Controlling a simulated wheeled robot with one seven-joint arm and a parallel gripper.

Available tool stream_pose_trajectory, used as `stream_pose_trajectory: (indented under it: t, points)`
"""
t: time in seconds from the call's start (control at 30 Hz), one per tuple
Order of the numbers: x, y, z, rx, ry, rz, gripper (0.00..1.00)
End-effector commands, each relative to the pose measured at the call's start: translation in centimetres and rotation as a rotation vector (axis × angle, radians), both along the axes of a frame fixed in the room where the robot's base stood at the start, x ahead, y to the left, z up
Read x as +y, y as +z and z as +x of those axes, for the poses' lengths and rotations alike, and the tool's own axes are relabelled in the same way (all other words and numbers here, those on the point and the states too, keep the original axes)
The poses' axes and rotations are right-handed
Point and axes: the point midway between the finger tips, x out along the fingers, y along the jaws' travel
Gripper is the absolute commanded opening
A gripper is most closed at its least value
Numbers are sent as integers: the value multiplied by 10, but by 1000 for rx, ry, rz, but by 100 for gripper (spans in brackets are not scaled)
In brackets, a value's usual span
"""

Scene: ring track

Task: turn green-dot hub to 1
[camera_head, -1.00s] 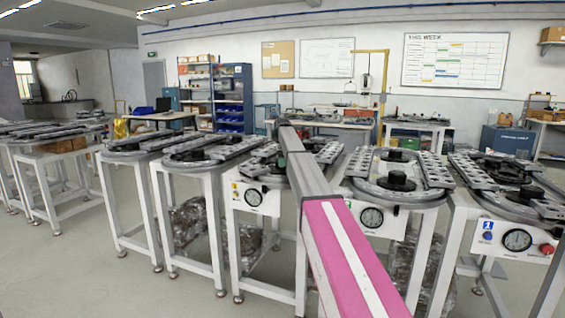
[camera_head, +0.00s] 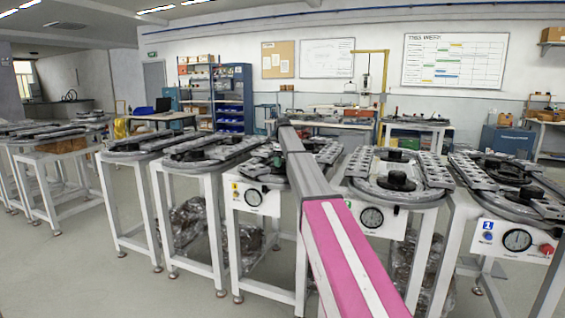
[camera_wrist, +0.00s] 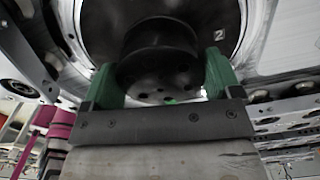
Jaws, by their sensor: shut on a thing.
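In the wrist view a round black hub (camera_wrist: 160,50) stands between the two green fingers of my gripper (camera_wrist: 163,85). The fingers are shut on it, one on each side. A small green dot (camera_wrist: 169,100) shows at the near, lower side of the hub, just above the dark gripper body. A dark disc (camera_wrist: 205,15) lies around the hub and bears a white plate with the number 2 (camera_wrist: 220,35) to the right. In the head view my arm covers most of the gripped hub and the gripper. I cannot read where the hub points.
In the head view the ring-track table with a yellow tag (camera_head: 236,197) stands by my arm. To its right is a table with a gauge (camera_head: 371,217), then one with a blue 1 tag (camera_head: 488,226) and a red button (camera_head: 546,249). More tables stand left; grey floor (camera_head: 110,285) is clear in front.

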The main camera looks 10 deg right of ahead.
Motion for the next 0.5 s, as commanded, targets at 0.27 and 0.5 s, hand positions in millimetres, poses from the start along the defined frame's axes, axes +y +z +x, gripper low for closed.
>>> stream_pose_trajectory:
  t: [0.27, 0.5]
  points:
    - [0, 1, 1, -3, -1, -1, 60]
    - [0, 1, 1, -2, 0, 0, 100]
